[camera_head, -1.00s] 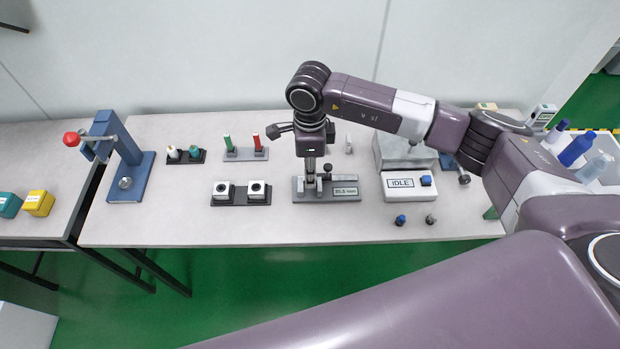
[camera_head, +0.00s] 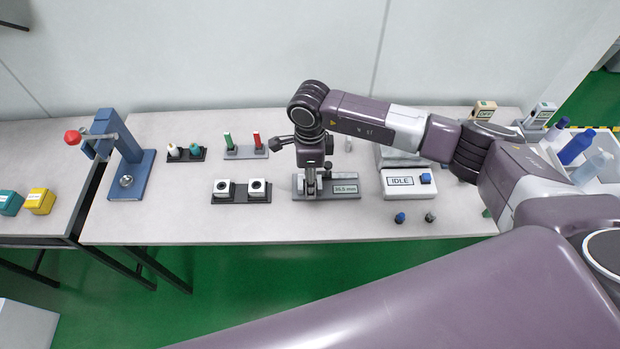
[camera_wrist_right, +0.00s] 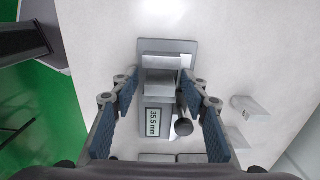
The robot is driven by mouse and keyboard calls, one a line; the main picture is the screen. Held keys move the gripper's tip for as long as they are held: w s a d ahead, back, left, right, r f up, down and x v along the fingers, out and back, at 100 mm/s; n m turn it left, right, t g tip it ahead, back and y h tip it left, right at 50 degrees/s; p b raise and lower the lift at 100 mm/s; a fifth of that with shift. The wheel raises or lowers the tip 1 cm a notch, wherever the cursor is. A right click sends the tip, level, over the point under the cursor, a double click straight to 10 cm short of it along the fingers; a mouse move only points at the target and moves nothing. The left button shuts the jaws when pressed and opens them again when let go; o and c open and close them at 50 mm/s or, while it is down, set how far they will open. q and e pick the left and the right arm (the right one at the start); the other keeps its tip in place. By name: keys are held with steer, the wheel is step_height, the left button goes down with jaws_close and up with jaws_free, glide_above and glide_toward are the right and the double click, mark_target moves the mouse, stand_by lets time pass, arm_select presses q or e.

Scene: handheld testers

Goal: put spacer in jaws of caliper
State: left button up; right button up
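The caliper (camera_head: 345,195) is a grey base on the table with a dark knob and a display that seems to read 35.5 mm; it also shows in the right wrist view (camera_wrist_right: 150,138). A grey block, apparently the spacer (camera_wrist_right: 159,88), sits at its jaws; whether it touches both jaw faces is unclear. My right gripper (camera_wrist_right: 158,85) points down over the caliper, with its fingers apart on either side of the block and gaps visible. In the head view, the right gripper (camera_head: 311,188) partly hides the jaws. My left gripper is out of view.
Left of the caliper is a dark tray with two white cubes (camera_head: 240,190). Behind it is a stand with green and red pins (camera_head: 245,152). Right of it is a box marked IDLE (camera_head: 400,184), with two small knobs (camera_head: 414,218) in front. A blue press (camera_head: 125,165) stands at left.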

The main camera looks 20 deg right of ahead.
steer(key=shift+r, duration=0.4)
step_height(320, 180, up, 12)
steer(key=b, duration=0.2)
steer(key=shift+f+b, duration=0.25)
steer(key=shift+b, duration=0.05)
